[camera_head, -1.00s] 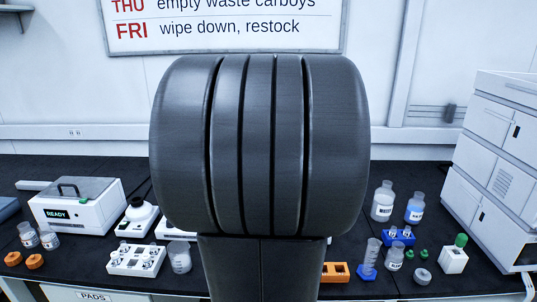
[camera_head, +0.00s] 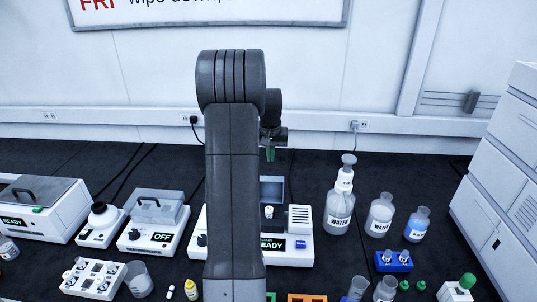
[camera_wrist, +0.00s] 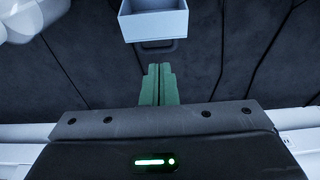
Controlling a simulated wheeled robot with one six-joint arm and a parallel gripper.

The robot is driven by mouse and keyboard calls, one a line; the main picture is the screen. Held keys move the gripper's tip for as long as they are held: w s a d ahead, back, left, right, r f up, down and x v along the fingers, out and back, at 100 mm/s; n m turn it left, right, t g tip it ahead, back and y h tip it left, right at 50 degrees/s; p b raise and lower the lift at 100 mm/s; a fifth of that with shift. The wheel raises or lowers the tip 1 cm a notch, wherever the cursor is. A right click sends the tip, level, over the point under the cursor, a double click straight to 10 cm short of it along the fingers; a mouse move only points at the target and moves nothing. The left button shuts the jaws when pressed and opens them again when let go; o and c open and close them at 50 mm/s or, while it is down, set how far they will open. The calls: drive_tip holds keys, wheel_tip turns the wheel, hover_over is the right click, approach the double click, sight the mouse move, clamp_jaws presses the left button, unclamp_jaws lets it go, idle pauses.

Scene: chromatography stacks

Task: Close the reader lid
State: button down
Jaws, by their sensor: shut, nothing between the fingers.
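The reader is the white device (camera_head: 298,257) with a green-lit screen in the middle of the bench, partly hidden behind my arm. Its grey-blue lid (camera_head: 272,187) stands raised at the back of the body, so the reader is open. In the wrist view the lid (camera_wrist: 155,22) shows as a hollow, box-like shape at the top. My gripper (camera_head: 270,154) has green fingers and hangs just above the raised lid in the head view. In the wrist view its fingers (camera_wrist: 158,80) are together and empty, with a gap in the picture between them and the lid.
A water bottle (camera_head: 340,208) stands right of the reader, with more bottles beyond it. A device reading OFF (camera_head: 150,235) stands to its left. Small vials and racks, including a blue rack (camera_head: 393,261), sit in front. The dark bench behind is mostly clear.

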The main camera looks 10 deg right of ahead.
drive_tip(key=p, duration=0.1)
hover_over(271, 187)
drive_tip(key=w, duration=0.2)
wheel_tip(271, 187, down, 8)
drive_tip(key=shift+d, duration=0.2)
drive_tip(key=shift+r, duration=0.1)
